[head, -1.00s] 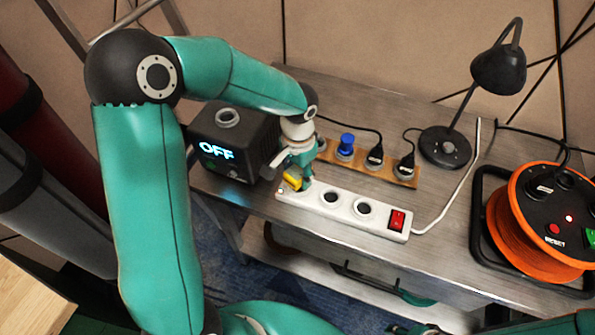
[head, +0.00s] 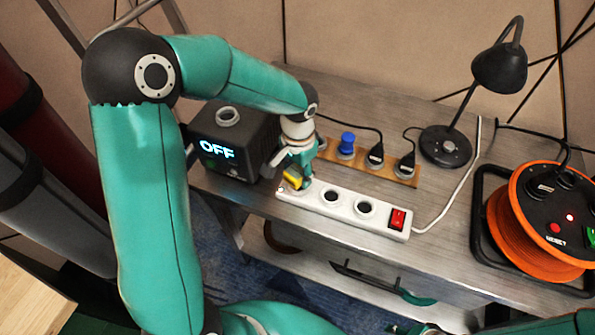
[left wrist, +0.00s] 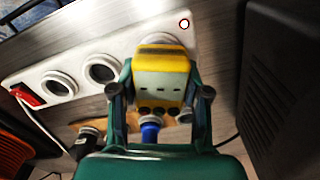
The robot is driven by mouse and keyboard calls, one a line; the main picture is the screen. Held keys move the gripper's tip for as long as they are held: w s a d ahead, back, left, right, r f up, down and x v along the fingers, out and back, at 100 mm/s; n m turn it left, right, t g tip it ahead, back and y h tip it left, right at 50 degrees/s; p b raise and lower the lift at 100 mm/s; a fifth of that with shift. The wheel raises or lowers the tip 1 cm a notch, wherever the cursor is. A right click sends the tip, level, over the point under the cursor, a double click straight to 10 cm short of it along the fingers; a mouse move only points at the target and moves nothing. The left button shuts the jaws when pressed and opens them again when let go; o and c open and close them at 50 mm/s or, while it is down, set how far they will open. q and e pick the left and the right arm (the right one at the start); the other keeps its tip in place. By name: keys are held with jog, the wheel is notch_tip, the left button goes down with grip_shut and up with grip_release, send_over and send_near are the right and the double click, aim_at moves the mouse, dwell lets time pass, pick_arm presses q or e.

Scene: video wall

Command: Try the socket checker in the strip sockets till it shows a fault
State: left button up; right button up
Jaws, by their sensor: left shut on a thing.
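My left gripper (head: 295,178) is shut on the yellow socket checker (head: 293,182). It holds the checker at the leftmost socket of the white socket strip (head: 380,222). In the left wrist view the checker (left wrist: 161,74) sits between the fingers, over part of the end socket (left wrist: 158,40). Three small round spots on the checker look dark. Whether its pins are in the socket is hidden. The two other strip sockets, the middle one (head: 331,197) and the right one (head: 364,207), are empty. The red switch (head: 398,219) is at the strip's right end. My right gripper is not seen.
A black box (head: 235,142) showing OFF stands left of the gripper. Behind the strip is a wooden socket board (head: 402,178) with a blue plug (head: 346,146) and black plugs. A desk lamp (head: 450,146) and an orange cable reel (head: 530,235) stand to the right.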

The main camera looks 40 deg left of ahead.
pick_arm(q)
jog(key=shift+f+b, duration=1.1)
jog(key=shift+f, duration=0.05)
dwell(1.0)
jog(key=o, duration=1.8)
jog(key=shift+c, duration=0.2)
jog(key=shift+r, duration=0.15)
jog(key=shift+r+p, duration=2.2)
jog(key=shift+r, duration=0.75)
